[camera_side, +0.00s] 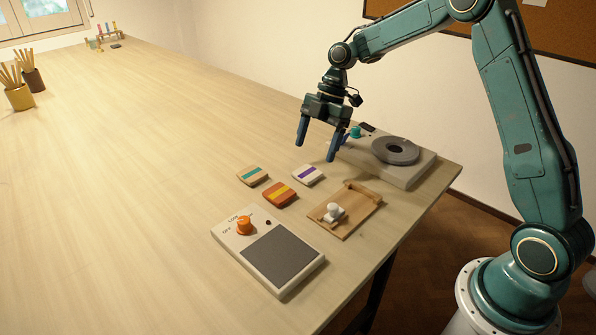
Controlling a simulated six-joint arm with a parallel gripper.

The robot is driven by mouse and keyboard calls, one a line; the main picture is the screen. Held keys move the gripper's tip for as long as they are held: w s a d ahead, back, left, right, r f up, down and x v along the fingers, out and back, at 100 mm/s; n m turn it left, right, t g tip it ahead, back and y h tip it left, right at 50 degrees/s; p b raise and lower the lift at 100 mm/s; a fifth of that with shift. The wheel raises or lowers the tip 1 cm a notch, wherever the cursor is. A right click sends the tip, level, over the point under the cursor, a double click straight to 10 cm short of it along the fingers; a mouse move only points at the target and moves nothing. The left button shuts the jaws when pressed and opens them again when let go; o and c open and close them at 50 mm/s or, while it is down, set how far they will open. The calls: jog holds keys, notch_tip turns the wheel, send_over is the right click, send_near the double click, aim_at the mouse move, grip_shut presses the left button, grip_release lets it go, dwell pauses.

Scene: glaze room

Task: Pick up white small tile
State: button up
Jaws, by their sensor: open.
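A small white tile with a purple stripe (308,174) lies flat on the table. A tan tile with a teal stripe (252,175) lies to its left, and an orange tile with a yellow stripe (279,193) lies in front, toward the camera. My gripper (316,152) is open and empty, with its fingers pointing down. In the picture its fingertips are just above the white tile, clear of it. I cannot tell their exact height over the table.
A box with an orange knob (285,256) stands in front. A wooden board with a white knob (355,216) is to the right of the tiles. A grey device with a dark disc (410,172) stands at the right edge.

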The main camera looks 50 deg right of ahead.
aim_at(308, 172)
jog(key=shift+a+f, duration=0.1)
jog(key=shift+f, duration=0.15)
jog(key=shift+x, duration=2.6)
jog(key=c, duration=1.1)
